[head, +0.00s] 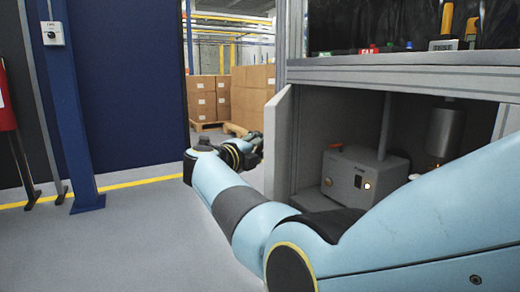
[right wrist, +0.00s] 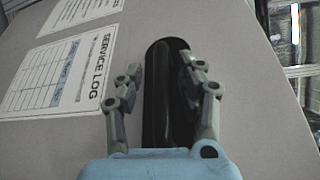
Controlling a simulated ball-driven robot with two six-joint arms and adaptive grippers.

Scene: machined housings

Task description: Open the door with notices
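The door with notices fills most of the right wrist view as a grey panel (right wrist: 262,120) with a printed service log sheet (right wrist: 55,75) and part of another sheet above it. A dark, upright oval handle area (right wrist: 160,95) is in its middle. My right gripper (right wrist: 164,68) has its fingers spread on either side of this oval; I cannot tell whether they touch it. In the head view a light grey panel (head: 279,145), apparently this door, stands swung out from the open cabinet. My right gripper (head: 250,152) is at its left side, partly hidden. My left gripper is out of view.
The open cabinet holds a grey box (head: 350,178) with a lit button and a metal cylinder (head: 445,130). A worktop (head: 400,72) lies above. A blue post (head: 72,110) stands left. Stacked cartons (head: 250,95) are behind. The floor (head: 140,235) at left is clear.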

